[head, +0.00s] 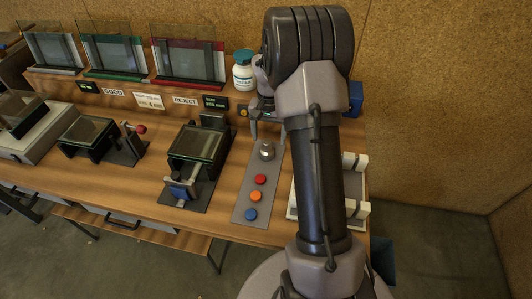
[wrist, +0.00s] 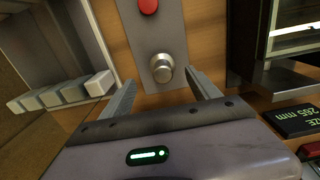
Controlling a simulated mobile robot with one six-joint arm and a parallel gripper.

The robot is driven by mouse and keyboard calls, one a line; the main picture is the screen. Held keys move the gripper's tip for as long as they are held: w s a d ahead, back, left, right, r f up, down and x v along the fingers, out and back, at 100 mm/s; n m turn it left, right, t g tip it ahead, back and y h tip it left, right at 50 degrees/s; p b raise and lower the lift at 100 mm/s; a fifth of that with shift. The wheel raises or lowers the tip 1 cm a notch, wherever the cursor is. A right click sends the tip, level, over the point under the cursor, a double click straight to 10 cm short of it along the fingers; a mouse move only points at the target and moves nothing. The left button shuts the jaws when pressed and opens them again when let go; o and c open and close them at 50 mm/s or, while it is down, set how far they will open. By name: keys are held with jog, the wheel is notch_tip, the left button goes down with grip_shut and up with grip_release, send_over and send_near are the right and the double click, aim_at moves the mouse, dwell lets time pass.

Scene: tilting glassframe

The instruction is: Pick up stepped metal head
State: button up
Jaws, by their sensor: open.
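The stepped metal head (head: 266,150) is a small silvery round knob at the far end of a grey panel (head: 243,205). In the wrist view, the metal head (wrist: 162,70) is seen near the fingertips, roughly centred between them. My gripper (wrist: 160,80) is open, with one finger on each side of the head in that view and nothing held. In the head view, my gripper (head: 266,128) is just beyond the head and partly hidden by my arm. I cannot tell whether the fingers touch the head.
Red (head: 260,179), orange (head: 256,196) and blue (head: 251,214) buttons line the panel nearer the front. A glass-topped fixture (head: 199,143) stands left of it. A white bottle (head: 243,76) stands behind. A white rack (head: 355,209) is at right, partly behind my arm.

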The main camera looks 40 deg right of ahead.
aim_at(267, 148)
jog(key=f+b, duration=0.1)
jog(key=f, duration=0.3)
jog(key=f+b, duration=0.1)
jog(key=f, duration=0.1)
jog(key=shift+w+a+f+b, duration=0.1)
jog(key=shift+a+b, duration=0.2)
jog(key=shift+c, duration=1.3)
grip_shut()
